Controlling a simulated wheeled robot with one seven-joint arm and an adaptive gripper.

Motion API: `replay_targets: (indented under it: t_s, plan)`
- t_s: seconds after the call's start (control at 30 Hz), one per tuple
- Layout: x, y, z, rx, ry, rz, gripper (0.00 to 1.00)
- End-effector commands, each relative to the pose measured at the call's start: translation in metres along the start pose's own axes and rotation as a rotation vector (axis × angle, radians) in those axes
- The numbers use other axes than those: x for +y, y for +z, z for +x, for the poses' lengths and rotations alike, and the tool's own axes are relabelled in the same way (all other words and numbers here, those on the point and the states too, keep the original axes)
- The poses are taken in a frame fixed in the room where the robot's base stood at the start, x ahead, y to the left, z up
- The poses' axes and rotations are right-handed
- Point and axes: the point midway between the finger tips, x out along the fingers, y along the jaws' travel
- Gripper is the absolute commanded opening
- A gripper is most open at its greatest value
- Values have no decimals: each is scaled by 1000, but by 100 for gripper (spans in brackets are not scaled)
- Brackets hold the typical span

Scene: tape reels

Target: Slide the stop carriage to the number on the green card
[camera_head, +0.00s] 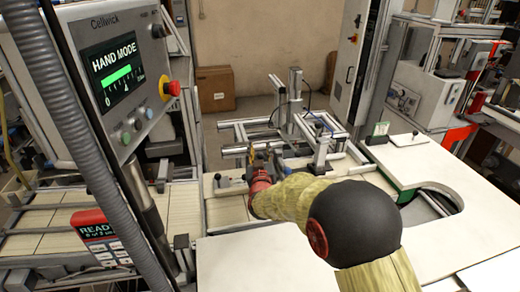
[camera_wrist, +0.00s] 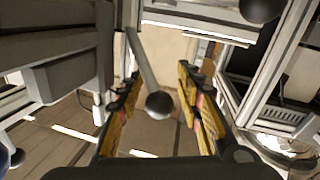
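My gripper (camera_head: 262,158) is at the end of my arm, over the metal rail frame in the middle of the head view. In the wrist view, its two yellow-and-black fingers (camera_wrist: 160,100) are apart. A dark ball knob on a grey rod (camera_wrist: 158,104) shows between them, with gaps on both sides; I cannot tell its depth. An upright grey block (camera_head: 321,150) on the rails, right of my gripper, looks like the stop carriage, but I cannot be sure.
A control panel (camera_head: 118,72) reading "HAND MODE" stands at the left, with a red "READY" box (camera_head: 94,226) below. A metal post (camera_head: 295,95) rises behind the rails. A white table (camera_head: 465,225) with a round cutout lies right. A small knobbed lever (camera_head: 218,178) is left of my gripper.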

Motion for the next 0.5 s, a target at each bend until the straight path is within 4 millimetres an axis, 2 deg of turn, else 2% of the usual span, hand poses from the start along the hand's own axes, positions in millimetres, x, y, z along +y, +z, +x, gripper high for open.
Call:
replay_targets:
  t_s: [0.13, 0.37, 0.5]
  plan:
    - [0, 0, 7, 1, 0, 0, 36]
    - [0, 0, 7, 0, 0, 0, 36]
    - [0, 0, 7, 0, 0, 0, 29]
